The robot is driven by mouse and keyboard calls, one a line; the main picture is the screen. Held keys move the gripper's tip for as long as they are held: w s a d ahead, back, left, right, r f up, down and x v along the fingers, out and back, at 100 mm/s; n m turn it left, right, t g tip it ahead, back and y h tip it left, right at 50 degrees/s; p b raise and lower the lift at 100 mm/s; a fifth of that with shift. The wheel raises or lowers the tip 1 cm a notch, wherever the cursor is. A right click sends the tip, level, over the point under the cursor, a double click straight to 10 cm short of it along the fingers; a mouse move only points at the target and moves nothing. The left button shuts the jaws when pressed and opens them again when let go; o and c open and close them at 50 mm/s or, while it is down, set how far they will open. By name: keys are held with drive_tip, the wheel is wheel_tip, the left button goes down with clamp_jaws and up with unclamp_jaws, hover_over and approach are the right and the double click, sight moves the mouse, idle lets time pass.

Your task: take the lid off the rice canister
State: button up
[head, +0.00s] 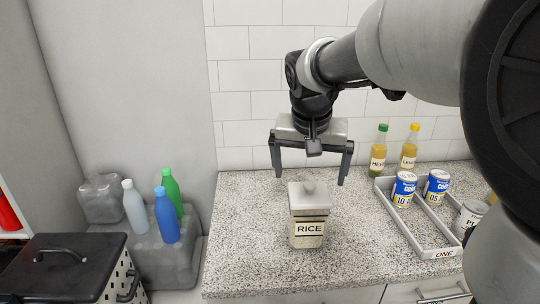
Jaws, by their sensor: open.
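The rice canister (308,230) stands upright on the speckled counter in the head view, with a label reading RICE on its front. Its pale lid (309,195) sits on top and has a small round knob (309,187). My gripper (310,180) is open and points down, above the canister and seemingly a little behind it. Its two fingers are spread wider than the lid, one to each side in the picture. Nothing is between the fingertips that I can tell is held. The exact height gap to the knob is unclear.
A divided grey tray (450,243) with blue-labelled cans (404,188) is at the right. Two bottles (379,148) stand behind it by the tiled wall. Left of the counter are several bottles (167,218) on a grey block and a black-lidded basket (65,268). The counter left of the canister is clear.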

sight(309, 183)
drive_tip(key=b+x, duration=0.1)
drive_tip(key=x, duration=0.3)
drive_tip(key=shift+f, duration=0.45)
drive_tip(key=shift+a+r, duration=0.1)
drive_tip(key=c, duration=1)
